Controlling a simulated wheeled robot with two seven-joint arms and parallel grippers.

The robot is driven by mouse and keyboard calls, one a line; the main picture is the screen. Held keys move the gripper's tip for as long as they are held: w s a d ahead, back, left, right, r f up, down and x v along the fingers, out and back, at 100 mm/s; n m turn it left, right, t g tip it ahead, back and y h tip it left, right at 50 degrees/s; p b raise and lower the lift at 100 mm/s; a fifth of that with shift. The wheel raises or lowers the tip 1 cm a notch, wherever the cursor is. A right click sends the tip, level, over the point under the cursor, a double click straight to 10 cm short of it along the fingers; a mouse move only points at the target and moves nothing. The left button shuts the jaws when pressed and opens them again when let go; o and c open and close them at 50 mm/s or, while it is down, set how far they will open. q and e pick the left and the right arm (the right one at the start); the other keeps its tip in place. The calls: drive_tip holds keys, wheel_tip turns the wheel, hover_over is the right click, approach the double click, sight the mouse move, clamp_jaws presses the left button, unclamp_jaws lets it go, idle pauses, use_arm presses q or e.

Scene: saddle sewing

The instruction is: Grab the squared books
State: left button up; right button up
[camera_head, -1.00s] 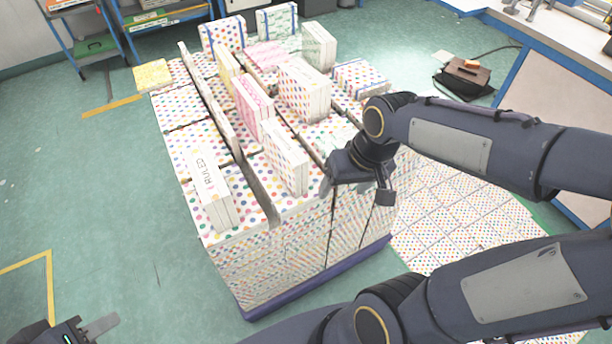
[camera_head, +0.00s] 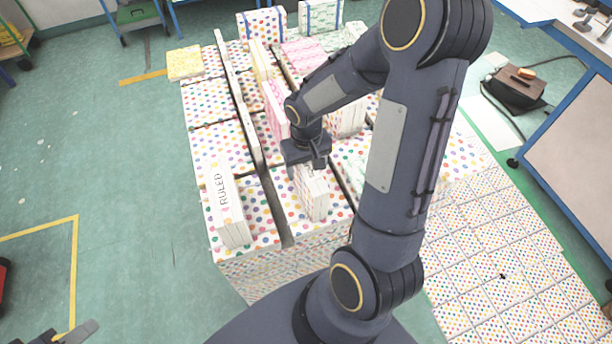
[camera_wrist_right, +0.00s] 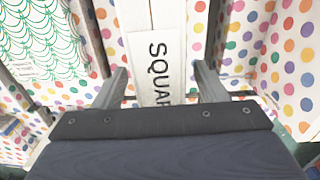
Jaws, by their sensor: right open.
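A standing white book with coloured dots (camera_head: 312,196) is under my right gripper (camera_head: 307,168) in the head view. In the right wrist view its white spine (camera_wrist_right: 158,45) reads "SQUAR", with the rest cut off by the gripper. My right gripper is open, its two fingers (camera_wrist_right: 162,85) to either side of the spine, with a gap visible at least on the right. Whether the fingertips reach down past the book's top is unclear. A book marked "RULED" (camera_head: 226,205) stands to the left. My left gripper (camera_head: 74,334) shows only partly at the bottom left edge.
Dotted boxes (camera_head: 212,145) form a block of stacks, with a long upright divider (camera_head: 238,95) between rows. A pink book (camera_head: 275,105) stands behind my right gripper. A yellow book (camera_head: 184,63) lies at the back left. Open floor (camera_head: 120,180) lies left.

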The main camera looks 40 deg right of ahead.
drive_tip(key=shift+f, duration=0.15)
clamp_jaws()
idle(0.4)
